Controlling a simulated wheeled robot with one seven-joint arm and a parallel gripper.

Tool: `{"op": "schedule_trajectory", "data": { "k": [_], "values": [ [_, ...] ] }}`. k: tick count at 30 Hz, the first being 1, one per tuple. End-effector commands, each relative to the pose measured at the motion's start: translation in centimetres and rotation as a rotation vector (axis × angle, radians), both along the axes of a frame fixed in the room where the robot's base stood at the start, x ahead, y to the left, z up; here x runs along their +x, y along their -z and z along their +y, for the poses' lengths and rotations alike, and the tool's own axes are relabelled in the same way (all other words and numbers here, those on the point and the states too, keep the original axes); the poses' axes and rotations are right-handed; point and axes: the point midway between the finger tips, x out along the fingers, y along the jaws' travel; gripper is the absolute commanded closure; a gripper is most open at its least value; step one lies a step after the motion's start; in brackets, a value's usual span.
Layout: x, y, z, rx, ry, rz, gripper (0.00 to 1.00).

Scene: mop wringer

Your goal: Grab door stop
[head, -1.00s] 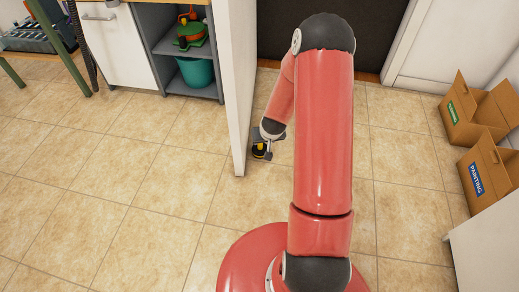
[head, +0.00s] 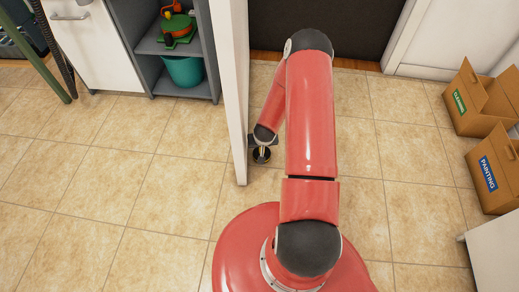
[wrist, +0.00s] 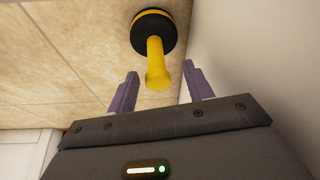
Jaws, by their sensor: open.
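The door stop has a round black base with a yellow rim and a yellow post. In the wrist view the door stop (wrist: 156,50) stands on the tile floor beside a white wall. Its post points toward my gripper (wrist: 158,88), and the post's end lies between the two purple fingertips. My gripper is open, with a gap on both sides of the post. In the head view the door stop (head: 261,156) shows small below my gripper (head: 262,146), close to the end of the white partition. The gripper partly covers it there.
The white partition (head: 236,100) stands close to the left of my gripper. A grey shelf with a teal bucket (head: 184,71) is beyond it. Cardboard boxes (head: 490,172) stand at the right. A dark door mat or panel (head: 345,25) is at the back. Open tiles lie left and front.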

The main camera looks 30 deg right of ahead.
Motion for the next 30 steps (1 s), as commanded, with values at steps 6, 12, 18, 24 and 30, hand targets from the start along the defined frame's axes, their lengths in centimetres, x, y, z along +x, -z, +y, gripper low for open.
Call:
{"op": "schedule_trajectory", "data": {
  "k": [6,12,18,24,30],
  "values": [
    [0.7,2.7,-0.5,0.002,0.004,0.000,0.49],
    [1.6,5.5,-1.0,0.002,0.001,-0.001,0.49],
    [2.0,6.2,-1.2,0.000,0.001,0.000,0.49],
    [1.9,6.1,-1.2,0.000,0.001,0.000,0.55],
    [1.9,6.1,-1.2,0.000,0.001,0.000,0.81]
  ]
}}
